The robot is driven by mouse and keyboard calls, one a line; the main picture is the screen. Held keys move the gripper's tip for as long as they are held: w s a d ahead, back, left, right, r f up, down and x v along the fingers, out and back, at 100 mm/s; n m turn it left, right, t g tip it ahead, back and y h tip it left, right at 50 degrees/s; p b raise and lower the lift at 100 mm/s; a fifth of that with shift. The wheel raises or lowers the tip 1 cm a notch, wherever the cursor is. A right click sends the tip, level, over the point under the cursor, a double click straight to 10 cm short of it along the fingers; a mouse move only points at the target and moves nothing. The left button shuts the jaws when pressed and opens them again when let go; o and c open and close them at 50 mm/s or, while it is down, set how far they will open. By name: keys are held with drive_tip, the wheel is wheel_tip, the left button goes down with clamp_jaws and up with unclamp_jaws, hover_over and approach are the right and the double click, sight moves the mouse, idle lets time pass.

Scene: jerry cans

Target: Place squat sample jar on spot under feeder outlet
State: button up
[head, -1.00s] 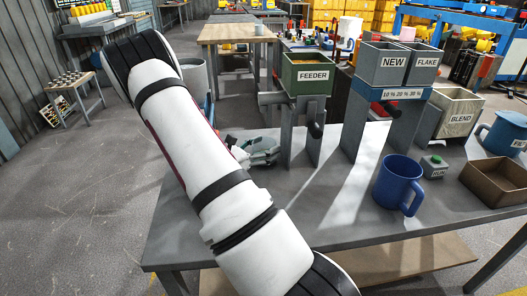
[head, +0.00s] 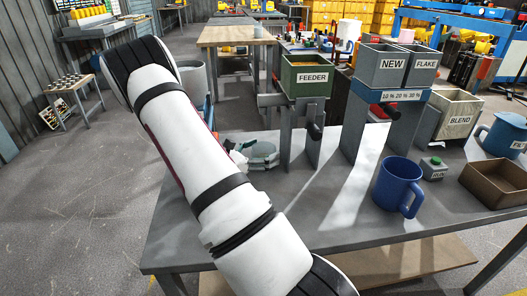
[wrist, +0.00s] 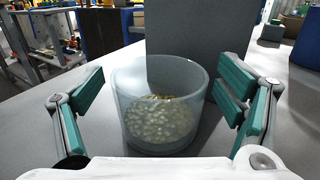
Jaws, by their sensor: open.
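The squat sample jar (wrist: 160,105) is a clear, wide, round jar with pale pellets in its bottom. In the wrist view it stands upright on the grey tabletop between the two green-padded fingers of my gripper (wrist: 166,98). The fingers are open, with a gap on each side of the jar. In the head view my gripper (head: 256,157) is low over the table, partly hidden by my arm, left of the feeder stand. I cannot make out a marked spot.
A grey upright panel (wrist: 196,40) stands close behind the jar. Right of the feeder are the NEW and FLAKE bins (head: 396,66), a blue mug (head: 397,184), a green-button box (head: 434,168) and a brown tray (head: 494,183). The front of the table (head: 300,225) is clear.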

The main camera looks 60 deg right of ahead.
drive_tip(key=p+v, duration=0.1)
drive_tip(key=v, duration=1)
drive_tip(key=shift+w+a+p, duration=0.1)
drive_tip(key=shift+a+p, duration=0.25)
drive_tip(key=shift+p, duration=0.05)
